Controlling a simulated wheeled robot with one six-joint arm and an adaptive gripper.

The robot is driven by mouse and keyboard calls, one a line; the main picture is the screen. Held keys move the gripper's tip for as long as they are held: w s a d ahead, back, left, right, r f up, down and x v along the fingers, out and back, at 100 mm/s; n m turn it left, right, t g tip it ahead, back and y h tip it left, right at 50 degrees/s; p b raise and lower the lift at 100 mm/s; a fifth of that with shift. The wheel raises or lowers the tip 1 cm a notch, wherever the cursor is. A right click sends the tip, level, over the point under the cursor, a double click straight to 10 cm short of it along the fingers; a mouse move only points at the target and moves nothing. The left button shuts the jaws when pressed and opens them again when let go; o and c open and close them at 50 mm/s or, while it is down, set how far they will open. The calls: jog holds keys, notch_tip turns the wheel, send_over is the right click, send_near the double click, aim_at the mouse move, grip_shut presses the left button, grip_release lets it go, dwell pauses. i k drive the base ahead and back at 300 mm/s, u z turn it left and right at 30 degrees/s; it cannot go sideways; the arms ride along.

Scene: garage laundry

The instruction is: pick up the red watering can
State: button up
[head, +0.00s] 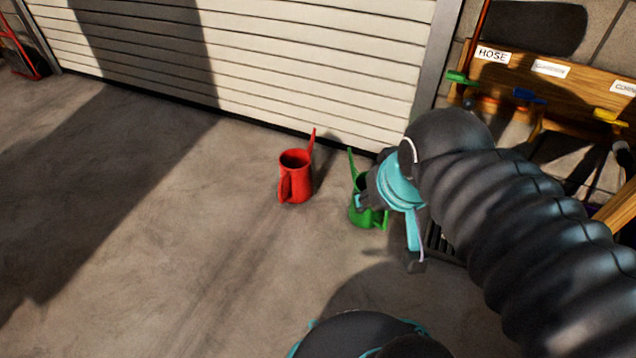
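The red watering can (297,178) stands upright on the concrete floor near the middle of the head view. Its spout points up to the right, and its handle faces me. A green watering can (366,217) stands to its right, partly hidden by my gripper (391,234). My gripper is to the right of the red can and apart from it in the picture. Its teal and dark fingers are spread open. It overlaps the green can in view; I cannot tell whether it touches it.
A white slatted garage door (300,55) closes off the back. A wooden rack (560,92) labelled "HOSE" hangs on the right wall, with long-handled tools below. A dark floor grate (440,243) lies behind my arm. The floor left of and in front of the red can is clear.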

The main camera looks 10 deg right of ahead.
aim_at(295, 186)
jog(key=z, duration=0.35)
jog(key=i, duration=0.7)
